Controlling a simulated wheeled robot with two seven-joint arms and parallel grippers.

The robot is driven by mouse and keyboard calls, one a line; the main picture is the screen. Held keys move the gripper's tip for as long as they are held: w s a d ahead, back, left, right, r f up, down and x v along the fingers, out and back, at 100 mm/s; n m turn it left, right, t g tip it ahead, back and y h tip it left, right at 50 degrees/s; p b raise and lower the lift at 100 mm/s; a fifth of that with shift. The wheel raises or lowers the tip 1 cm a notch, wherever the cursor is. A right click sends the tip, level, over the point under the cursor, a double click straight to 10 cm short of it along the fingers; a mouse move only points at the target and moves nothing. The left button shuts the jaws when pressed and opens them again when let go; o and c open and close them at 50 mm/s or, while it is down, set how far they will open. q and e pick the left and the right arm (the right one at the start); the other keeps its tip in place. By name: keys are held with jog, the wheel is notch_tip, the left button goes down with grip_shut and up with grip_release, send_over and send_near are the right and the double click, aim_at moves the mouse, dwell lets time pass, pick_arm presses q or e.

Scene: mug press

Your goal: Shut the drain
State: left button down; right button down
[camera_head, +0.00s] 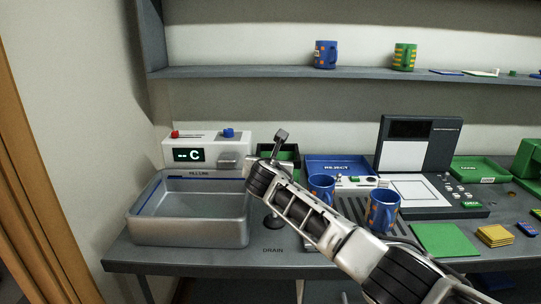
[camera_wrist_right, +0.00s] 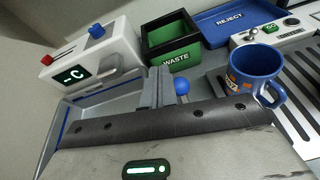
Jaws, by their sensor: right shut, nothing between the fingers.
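The grey basin (camera_head: 190,228) stands at the left end of the counter, with a "FILL LINE" mark on its back. The DRAIN label (camera_head: 272,251) is on the counter to the right of the basin. A round dark fitting (camera_head: 271,222) sits just behind that label, partly covered by my right arm. My right gripper (camera_head: 282,134) is shut and empty, raised near the basin's right end. My left gripper is not in view.
A white control unit (camera_head: 206,148) with a "--C" display stands behind the basin. The green WASTE bin (camera_wrist_right: 172,45) and blue REJECT tray (camera_head: 337,161) are behind.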

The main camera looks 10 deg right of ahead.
jog(key=shift+r, duration=1.25)
jog(key=shift+s, duration=0.1)
